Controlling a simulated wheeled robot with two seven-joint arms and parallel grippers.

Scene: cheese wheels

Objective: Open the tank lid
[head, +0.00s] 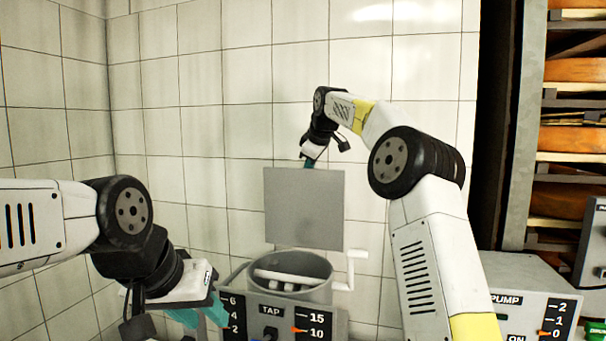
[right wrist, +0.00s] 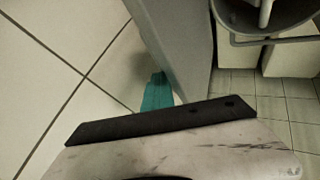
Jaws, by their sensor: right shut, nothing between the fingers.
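The tank (head: 318,292) is a grey round vessel in the lower middle of the head view. Its mouth is uncovered and white bars show inside. The lid (head: 304,208) is a flat grey square panel standing upright above the tank's back; it also shows in the right wrist view (right wrist: 183,45). My right gripper (head: 309,162) is at the lid's top edge, partly hidden behind it. In the right wrist view its teal fingertips (right wrist: 158,93) are together beside the lid, holding nothing. My left gripper (head: 200,316) is low, left of the tank, with its teal fingers apart and empty.
A control panel marked TAP (head: 270,311) stands in front of the tank. A white crank handle (head: 351,270) sticks out at the tank's right. A PUMP box (head: 525,290) is at right, below a shelf of cheese wheels (head: 575,139). Tiled walls close the back and left.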

